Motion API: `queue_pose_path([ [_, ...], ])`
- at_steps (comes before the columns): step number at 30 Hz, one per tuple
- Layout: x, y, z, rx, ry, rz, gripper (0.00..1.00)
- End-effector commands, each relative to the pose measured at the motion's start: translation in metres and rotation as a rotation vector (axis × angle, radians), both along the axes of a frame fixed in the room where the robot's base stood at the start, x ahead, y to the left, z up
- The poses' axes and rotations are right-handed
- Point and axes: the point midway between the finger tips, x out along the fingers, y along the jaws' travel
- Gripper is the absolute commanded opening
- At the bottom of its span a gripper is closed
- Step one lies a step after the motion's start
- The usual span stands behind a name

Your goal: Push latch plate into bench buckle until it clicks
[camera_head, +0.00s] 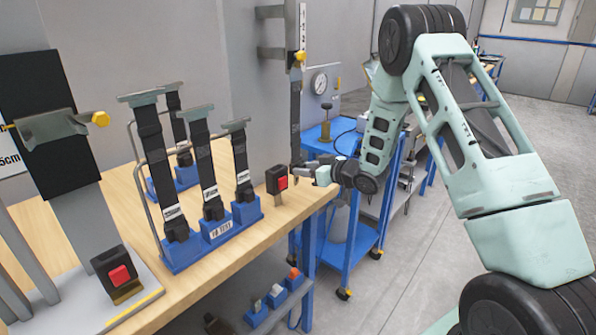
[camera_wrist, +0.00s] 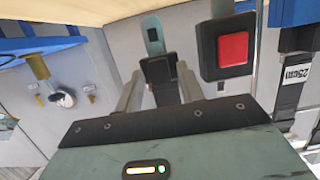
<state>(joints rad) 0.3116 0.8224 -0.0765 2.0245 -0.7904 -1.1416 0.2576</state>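The bench buckle (camera_head: 277,180) is a black block with a red button, upright on a metal stalk at the bench's front edge. In the wrist view the buckle (camera_wrist: 208,52) is right of my fingers. My gripper (camera_head: 301,171) is just right of the buckle in the head view. In the wrist view my gripper (camera_wrist: 160,82) has its fingers on both sides of the black body of the latch plate (camera_wrist: 158,70). Its slotted metal tongue (camera_wrist: 153,35) sticks out beyond the fingertips, left of the buckle and apart from it. The plate is too small to make out in the head view.
A black strap (camera_head: 295,115) hangs from a wall-side post down to my gripper. A blue rack (camera_head: 185,257) with several belt straps and a second red-button buckle (camera_head: 117,272) stand on the wooden bench (camera_head: 265,226). A blue cart (camera_head: 335,148) is behind my gripper.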

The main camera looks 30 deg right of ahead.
Motion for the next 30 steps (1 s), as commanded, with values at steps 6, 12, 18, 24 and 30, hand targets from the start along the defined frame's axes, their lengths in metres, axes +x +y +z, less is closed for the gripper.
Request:
queue_pose_path([
  [6, 0.0, 0.0, 0.0, 0.0, 0.0, 0.0, 0.38],
  [12, 0.0, 0.0, 0.0, 0.0, 0.0, 0.0, 0.0],
  [18, 0.0, 0.0, 0.002, -0.001, -0.001, 0.0, 0.0],
  [24, 0.0, 0.0, 0.013, 0.0, -0.002, 0.0, 0.0],
  [30, 0.0, 0.0, 0.025, 0.0, -0.002, -0.001, 0.0],
])
